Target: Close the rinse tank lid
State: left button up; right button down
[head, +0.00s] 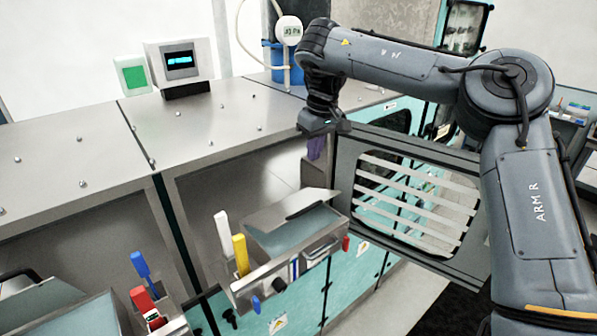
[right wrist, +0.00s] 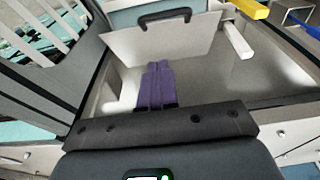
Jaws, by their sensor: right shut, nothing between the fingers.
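A grey metal lid (head: 292,208) with a black handle stands tilted open over a steel tank (head: 290,268) in the head view. Pale teal liquid or lining shows beneath the lid. I cannot read a label naming this the rinse tank. In the right wrist view the lid (right wrist: 120,45) and its black handle (right wrist: 165,17) lie beyond my fingers. My right gripper (head: 316,150) hangs above and behind the lid, apart from it as far as I can tell. Its purple fingers (right wrist: 158,72) are shut and empty. My left gripper is not in view.
White (head: 223,232) and yellow (head: 240,254) handles stand at the tank's left side. A slatted grey door (head: 415,205) hangs open on the right. A second tank (head: 75,318) with blue and red handles is at bottom left. Steel cabinet tops (head: 215,115) lie behind.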

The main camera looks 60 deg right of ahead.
jog(key=f+p, duration=0.1)
jog(key=f, duration=0.3)
jog(key=f+p, duration=0.1)
jog(key=f, duration=0.3)
jog(key=f+p, duration=0.1)
jog(key=f, duration=0.3)
jog(key=shift+w+d, duration=0.15)
jog(key=shift+w, duration=0.1)
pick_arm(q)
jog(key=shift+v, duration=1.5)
pick_arm(e)
jog(key=shift+s+f, duration=0.15)
jog(key=shift+f, duration=0.65)
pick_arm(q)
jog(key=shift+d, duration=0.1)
